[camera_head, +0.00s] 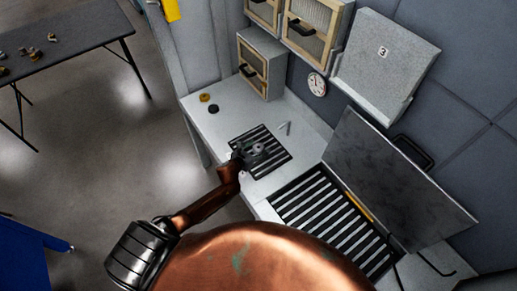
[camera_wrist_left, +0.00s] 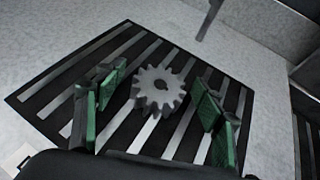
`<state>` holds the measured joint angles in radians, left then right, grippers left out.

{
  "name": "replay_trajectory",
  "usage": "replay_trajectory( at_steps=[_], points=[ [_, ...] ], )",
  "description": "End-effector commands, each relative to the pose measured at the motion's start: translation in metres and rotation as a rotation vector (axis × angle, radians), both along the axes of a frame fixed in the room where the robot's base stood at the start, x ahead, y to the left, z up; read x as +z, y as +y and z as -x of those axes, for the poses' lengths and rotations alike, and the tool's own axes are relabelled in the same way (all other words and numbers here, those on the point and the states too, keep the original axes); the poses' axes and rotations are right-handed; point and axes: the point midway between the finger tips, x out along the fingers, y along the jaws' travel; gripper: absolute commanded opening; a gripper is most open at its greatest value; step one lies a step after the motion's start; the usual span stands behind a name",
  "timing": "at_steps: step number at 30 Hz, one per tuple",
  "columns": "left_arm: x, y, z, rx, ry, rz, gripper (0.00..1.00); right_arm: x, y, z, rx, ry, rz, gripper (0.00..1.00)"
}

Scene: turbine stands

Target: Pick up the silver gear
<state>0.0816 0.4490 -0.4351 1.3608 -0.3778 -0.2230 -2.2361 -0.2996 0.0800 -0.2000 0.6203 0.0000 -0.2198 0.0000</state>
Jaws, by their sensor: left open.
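The silver gear (camera_wrist_left: 159,90) is a grey toothed wheel with a centre hole. In the left wrist view it lies flat on a black mat with light stripes (camera_wrist_left: 45,97). My left gripper (camera_wrist_left: 155,106) is open, with one green-padded finger on each side of the gear and a gap between pads and gear. In the head view the gear (camera_head: 258,148) shows beside my left gripper (camera_head: 246,151) above the striped mat (camera_head: 275,157). My right gripper is not in view.
A yellow ring (camera_head: 205,97) and a black round piece (camera_head: 213,109) lie on the grey counter (camera_head: 222,127). A small grey tool (camera_head: 285,128) is behind the mat. A slatted tray (camera_head: 322,212) with a raised lid (camera_head: 390,180) is at the right. Cabinets (camera_head: 262,62) stand behind.

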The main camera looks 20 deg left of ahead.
Motion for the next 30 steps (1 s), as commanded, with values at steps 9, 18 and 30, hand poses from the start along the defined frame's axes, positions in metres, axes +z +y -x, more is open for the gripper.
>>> replay_trajectory(
  at_steps=[9,18,30],
  points=[
    [-0.002,-0.0002,-0.0028,0.0,0.001,0.001,0.61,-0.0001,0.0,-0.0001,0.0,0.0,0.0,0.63],
    [-0.002,-0.0002,-0.0027,0.0,0.001,0.001,0.4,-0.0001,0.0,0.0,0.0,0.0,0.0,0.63],
    [-0.002,-0.0001,-0.0026,0.0,0.001,0.001,0.13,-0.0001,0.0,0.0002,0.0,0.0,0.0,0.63]
  ],
)
